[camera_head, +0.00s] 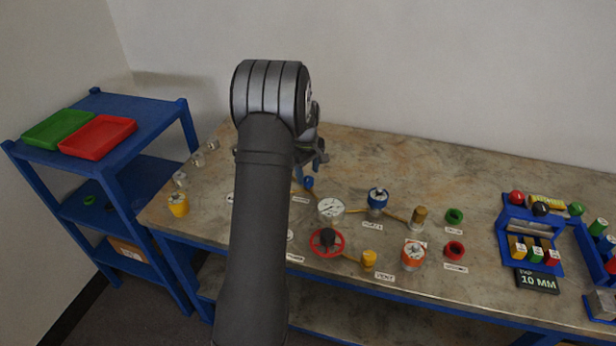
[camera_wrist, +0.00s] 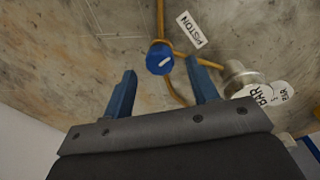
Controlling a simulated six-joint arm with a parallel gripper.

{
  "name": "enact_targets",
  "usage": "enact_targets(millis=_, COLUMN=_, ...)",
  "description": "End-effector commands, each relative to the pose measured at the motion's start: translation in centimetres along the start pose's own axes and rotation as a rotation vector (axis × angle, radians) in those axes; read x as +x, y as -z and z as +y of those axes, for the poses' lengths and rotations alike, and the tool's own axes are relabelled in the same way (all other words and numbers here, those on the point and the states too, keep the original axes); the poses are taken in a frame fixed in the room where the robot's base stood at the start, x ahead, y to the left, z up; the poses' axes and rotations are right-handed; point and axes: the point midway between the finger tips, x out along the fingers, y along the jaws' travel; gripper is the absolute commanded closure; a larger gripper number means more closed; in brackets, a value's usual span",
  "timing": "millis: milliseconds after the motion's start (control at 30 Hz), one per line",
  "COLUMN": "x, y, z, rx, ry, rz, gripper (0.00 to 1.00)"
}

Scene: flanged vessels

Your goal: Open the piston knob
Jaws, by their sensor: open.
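My gripper (camera_wrist: 160,67) is open, with one blue finger on each side of the knob in that view. No contact shows, and I cannot tell the height gap. In the head view, the small blue knob (camera_head: 308,182) shows just below my gripper (camera_head: 321,165). My arm hides part of the table there.
A white gauge (camera_head: 331,208), a red handwheel (camera_head: 326,242), a blue-topped vessel (camera_head: 377,198) and an orange vessel (camera_head: 412,256) stand nearby. A yellow cup (camera_head: 178,205) stands at the table's left. A blue rack (camera_head: 530,235) stands at the right.

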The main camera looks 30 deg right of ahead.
Motion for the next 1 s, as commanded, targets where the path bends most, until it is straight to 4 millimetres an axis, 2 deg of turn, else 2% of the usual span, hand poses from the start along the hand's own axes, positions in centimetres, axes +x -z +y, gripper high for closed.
enact_targets(millis=33, x=0.8, y=0.0, z=0.0, rx=0.000, ry=0.003, rz=-0.002, gripper=0.46)
enact_targets(millis=200, x=2.2, y=0.0, z=0.0, rx=0.000, ry=0.001, rz=-0.001, gripper=0.46)
enact_targets(millis=533, x=2.5, y=0.0, z=0.0, rx=0.000, ry=0.001, rz=-0.001, gripper=0.46)
enact_targets(millis=767, x=2.5, y=0.0, z=0.0, rx=0.000, ry=0.000, rz=0.000, gripper=0.91)
enact_targets(millis=1000, x=2.5, y=0.0, z=0.0, rx=0.015, ry=0.000, rz=-0.001, gripper=0.91)
